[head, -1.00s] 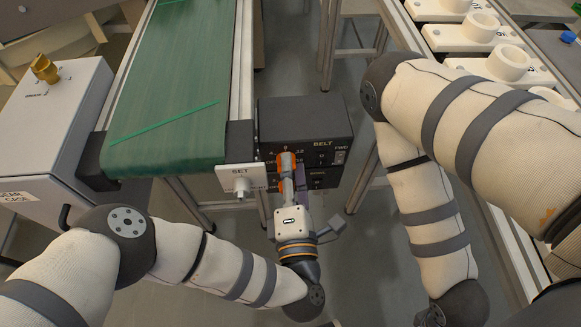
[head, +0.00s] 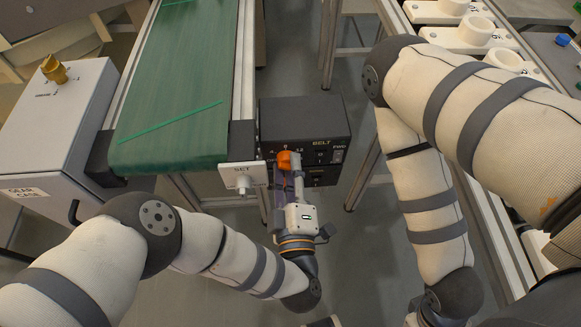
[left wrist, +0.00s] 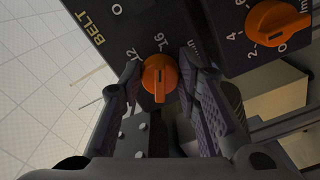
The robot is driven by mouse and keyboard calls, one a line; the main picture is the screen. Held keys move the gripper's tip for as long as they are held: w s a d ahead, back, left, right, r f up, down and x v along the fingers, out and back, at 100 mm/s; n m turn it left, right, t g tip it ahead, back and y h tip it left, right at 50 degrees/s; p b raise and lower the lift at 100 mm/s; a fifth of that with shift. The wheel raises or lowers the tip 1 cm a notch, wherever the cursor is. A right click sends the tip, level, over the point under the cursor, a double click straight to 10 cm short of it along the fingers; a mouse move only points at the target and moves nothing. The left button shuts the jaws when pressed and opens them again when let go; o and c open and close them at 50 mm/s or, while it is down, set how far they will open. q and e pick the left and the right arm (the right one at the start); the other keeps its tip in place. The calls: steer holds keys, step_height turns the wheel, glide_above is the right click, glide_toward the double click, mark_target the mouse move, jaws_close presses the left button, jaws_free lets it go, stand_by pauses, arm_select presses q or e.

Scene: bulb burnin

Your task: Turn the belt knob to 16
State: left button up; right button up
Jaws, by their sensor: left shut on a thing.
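The belt control box (head: 305,115) is a dark panel labelled BELT beside the conveyor's near end. My left gripper (head: 287,172) reaches up to its face. In the left wrist view the orange belt knob (left wrist: 160,78) sits between the two dark fingers (left wrist: 160,72), which are shut on it. The printed 12 and 16 show around it, with 16 just above it. The knob's ridge runs roughly up and down in that view, one end toward 16. I cannot tell which end is the pointer.
A second orange knob (left wrist: 277,22) with its own number scale shows in the left wrist view. A white SET plate (head: 242,177) is left of my gripper. The green conveyor (head: 170,100) and grey gear case (head: 50,115) stand further left. White holders (head: 475,35) stand at upper right.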

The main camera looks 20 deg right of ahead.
arm_select(q)
steer(key=shift+m, duration=0.3)
stand_by(0.4)
steer(key=o, duration=1.1)
steer(key=shift+o, duration=0.2)
steer(key=v, duration=1.2)
